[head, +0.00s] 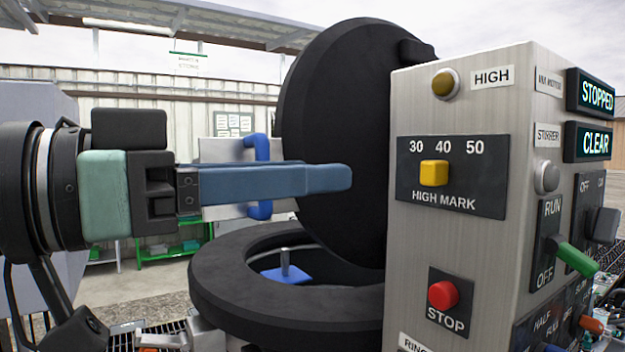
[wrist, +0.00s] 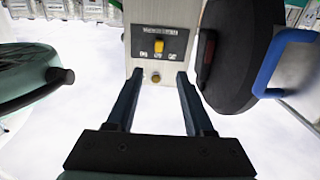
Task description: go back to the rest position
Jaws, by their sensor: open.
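My gripper (head: 345,178) reaches in from the left in the head view, with its blue fingers level and pointing right at the control box (head: 410,250). In the wrist view my gripper (wrist: 157,76) is open, with a clear gap between its two fingers and nothing held. The box's yellow HIGH MARK switch (head: 434,173) shows beyond the fingers, and also in the wrist view (wrist: 159,45). The fingertips look apart from the box in the head view, but the exact distance is hard to tell.
A black round lid (head: 335,130) with a blue handle (head: 262,150) stands raised behind the fingers. Below is a black ring opening (head: 215,290) with a blue part (head: 285,274) inside. The box carries a red STOP button (head: 443,294) and a green RUN lever (head: 577,259).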

